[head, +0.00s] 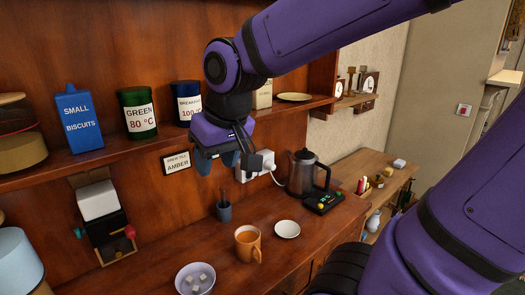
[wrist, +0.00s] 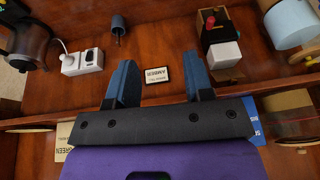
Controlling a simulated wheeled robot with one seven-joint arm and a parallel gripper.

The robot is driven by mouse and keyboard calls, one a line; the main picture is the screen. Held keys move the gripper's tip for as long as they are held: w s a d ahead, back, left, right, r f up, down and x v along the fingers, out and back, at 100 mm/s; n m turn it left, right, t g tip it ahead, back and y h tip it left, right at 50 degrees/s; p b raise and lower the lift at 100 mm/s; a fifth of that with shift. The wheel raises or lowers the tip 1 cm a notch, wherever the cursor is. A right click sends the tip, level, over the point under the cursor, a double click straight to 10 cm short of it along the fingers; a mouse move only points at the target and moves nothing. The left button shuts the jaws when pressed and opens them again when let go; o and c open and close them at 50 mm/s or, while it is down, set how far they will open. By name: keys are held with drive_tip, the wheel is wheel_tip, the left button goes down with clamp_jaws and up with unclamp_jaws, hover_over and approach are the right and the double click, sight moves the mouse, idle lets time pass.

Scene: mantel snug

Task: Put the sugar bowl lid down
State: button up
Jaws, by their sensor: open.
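My gripper (head: 217,160) is open, in front of the back panel just below the shelf; in the wrist view its blue fingers (wrist: 157,72) stand apart with nothing between them. No other lid shows clearly.
The orange mug (head: 248,243) holds a brown drink. The shelf (head: 158,137) with tins is close to my gripper. A wall dispenser (head: 104,221) hangs left.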

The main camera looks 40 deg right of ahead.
drive_tip(key=s+d+r+t, duration=0.1)
drive_tip(key=s+d+r, duration=0.2)
drive_tip(key=s, duration=0.5)
drive_tip(key=shift+d+h, duration=0.3)
drive_tip(key=shift+d, duration=0.2)
